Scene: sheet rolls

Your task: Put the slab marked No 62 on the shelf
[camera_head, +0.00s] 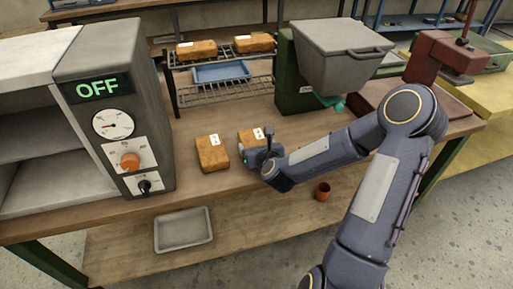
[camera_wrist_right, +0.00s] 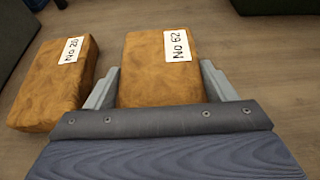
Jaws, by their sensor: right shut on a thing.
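The slab marked No 62 (camera_wrist_right: 158,80) is an orange-brown block with a white label; in the head view it lies on the wooden bench (camera_head: 250,137), partly hidden by my right gripper. My right gripper (camera_head: 258,155) is shut on this slab, one finger on each side, as the right wrist view (camera_wrist_right: 160,95) shows. The wire shelf (camera_head: 225,92) stands behind. My left gripper is not in view.
Two slabs (camera_head: 196,49) (camera_head: 254,42) lie on the wire shelf's upper level, with a blue tray (camera_head: 221,71) below. A grey oven-like box (camera_head: 112,105) reading OFF stands left, a green-and-grey machine (camera_head: 340,58) right. A small brown cup (camera_head: 322,191) and grey tray (camera_head: 184,230) are lower down.

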